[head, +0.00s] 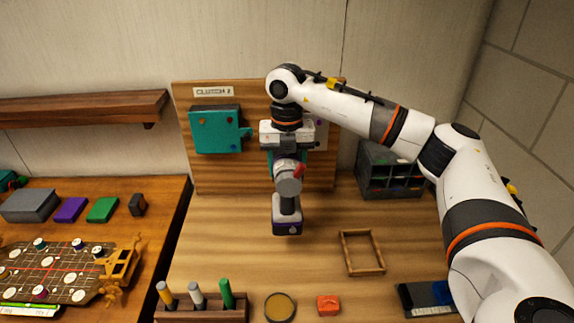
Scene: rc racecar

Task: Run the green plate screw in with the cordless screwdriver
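My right gripper (288,152) hangs in front of the upright wooden board, its arm reaching in from the right. The fingertips and the screwdriver's bit are largely hidden. To the left, a teal plate or housing (214,132) is fixed on the board under a label reading "CLUTCH 2" or similar. Small coloured dots like screw heads show on it; which one is green is too small to tell. My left gripper is not in view.
A dark drawer organiser (392,172) stands right of the board. A side table (150,225) is at left.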

